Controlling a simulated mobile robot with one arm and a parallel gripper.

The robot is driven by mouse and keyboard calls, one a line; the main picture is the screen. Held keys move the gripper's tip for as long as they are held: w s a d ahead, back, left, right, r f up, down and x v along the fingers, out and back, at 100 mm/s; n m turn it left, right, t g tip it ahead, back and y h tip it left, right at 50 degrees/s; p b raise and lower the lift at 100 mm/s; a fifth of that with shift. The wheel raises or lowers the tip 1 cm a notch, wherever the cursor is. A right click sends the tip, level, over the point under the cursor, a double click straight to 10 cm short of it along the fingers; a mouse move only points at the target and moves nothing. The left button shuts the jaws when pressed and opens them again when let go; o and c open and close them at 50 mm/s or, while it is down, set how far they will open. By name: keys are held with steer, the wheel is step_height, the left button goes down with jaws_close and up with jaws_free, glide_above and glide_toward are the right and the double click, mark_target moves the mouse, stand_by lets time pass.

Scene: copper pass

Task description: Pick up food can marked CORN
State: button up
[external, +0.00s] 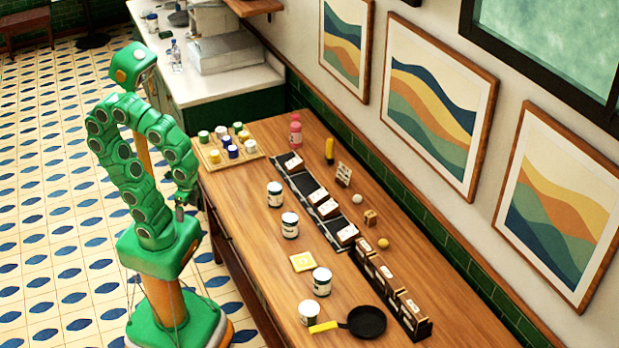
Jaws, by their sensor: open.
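Several white-labelled cans with dark print stand upright along the near side of the wooden table: a can (275,194) farthest back, a second can (290,225), a third can (322,281) and a front can (308,312). Their print is too small to read, so I cannot tell which one is marked CORN. My gripper (180,212) hangs pointing down at the end of my folded green arm, left of the table edge and apart from all the cans. It is open, and nothing shows in it.
A black frying pan (366,322) with a yellow handle lies beside the front can. A yellow square (303,261) lies between cans. A tray (254,154) of small jars, pink bottles (295,131), a dark strip with white-topped boxes (329,208) and a dark rack (412,318) occupy the rest.

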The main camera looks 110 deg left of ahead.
steer(key=w+d+f+t, duration=0.2)
steer(key=w+f+t, duration=0.1)
steer(key=w, duration=0.7)
steer(key=w+d+f+n+t, duration=0.1)
steer(key=w+d+f+t, duration=0.1)
steer(key=w, duration=0.8)
steer(key=w+d+f+t, duration=0.2)
steer(key=w+f+t, duration=0.1)
steer(key=w, duration=0.7)
steer(key=t+y, duration=0.2)
steer(key=t, duration=0.5)
glide_toward(323, 280)
steer(key=shift+n, duration=0.4)
steer(key=f, duration=0.1)
steer(key=a+f, duration=0.1)
steer(key=f, duration=0.1)
steer(key=w+a+f, duration=0.1)
steer(key=f, duration=0.1)
steer(key=shift+x, duration=1.25)
steer(key=shift+w+a+f, duration=0.25)
steer(key=shift+w+a, duration=0.2)
steer(key=shift+w, duration=0.35)
steer(key=shift+x, duration=1.8)
steer(key=shift+a, duration=0.15)
steer(key=c, duration=1.4)
steer(key=shift+r, duration=0.2)
